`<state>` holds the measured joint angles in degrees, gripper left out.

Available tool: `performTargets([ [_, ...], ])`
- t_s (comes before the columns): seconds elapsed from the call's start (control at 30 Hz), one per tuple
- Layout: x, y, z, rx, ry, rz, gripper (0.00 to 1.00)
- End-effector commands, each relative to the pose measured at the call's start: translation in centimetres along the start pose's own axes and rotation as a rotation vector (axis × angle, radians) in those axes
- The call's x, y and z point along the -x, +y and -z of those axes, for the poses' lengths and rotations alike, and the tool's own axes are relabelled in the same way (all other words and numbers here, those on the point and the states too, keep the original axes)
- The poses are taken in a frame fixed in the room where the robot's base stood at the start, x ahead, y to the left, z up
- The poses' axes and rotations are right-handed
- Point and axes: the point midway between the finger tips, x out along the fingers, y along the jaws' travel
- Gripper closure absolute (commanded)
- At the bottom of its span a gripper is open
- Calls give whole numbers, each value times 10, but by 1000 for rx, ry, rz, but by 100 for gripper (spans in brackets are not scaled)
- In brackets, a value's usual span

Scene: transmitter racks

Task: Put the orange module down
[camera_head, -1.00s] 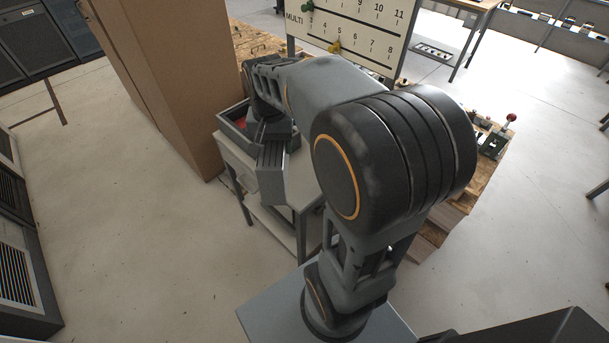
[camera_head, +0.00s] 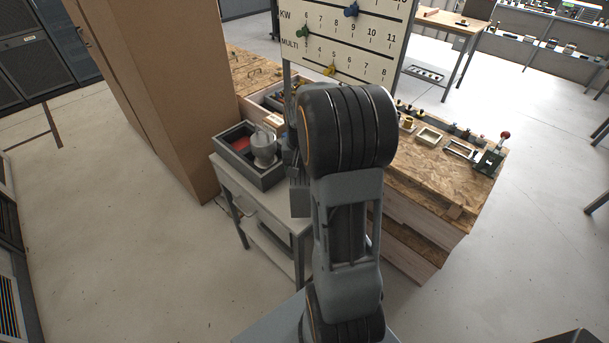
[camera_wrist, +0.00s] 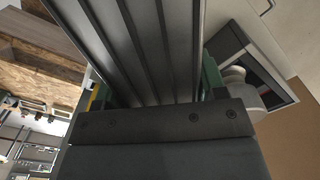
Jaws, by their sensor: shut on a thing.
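My gripper (camera_wrist: 155,108) is shut on a grey, ribbed block (camera_wrist: 150,45), which fills the middle of the wrist view. Green parts show at both sides of the block; I cannot tell what they belong to. In the head view the block (camera_head: 299,198) hangs below my wrist, at the right side of a small grey cart (camera_head: 222,178). My arm hides most of the gripper there. I cannot tell whether the block touches the cart. No orange face shows on it in either view.
A dark tray (camera_head: 270,182) on the cart holds a grey rounded part (camera_head: 263,148) and something red (camera_head: 240,143). A tall cardboard box (camera_head: 160,100) stands left. A wooden workbench (camera_head: 425,170) with fixtures is at right, with a numbered board (camera_head: 350,45) behind.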

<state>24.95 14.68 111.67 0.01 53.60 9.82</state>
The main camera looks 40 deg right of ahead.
Motion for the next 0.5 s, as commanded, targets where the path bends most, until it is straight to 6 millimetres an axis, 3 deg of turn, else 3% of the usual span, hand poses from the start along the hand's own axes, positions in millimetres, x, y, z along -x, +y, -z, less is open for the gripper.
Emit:
performTargets([
  [0.5, -24, 13, 17, -2, 3, 0, 100],
])
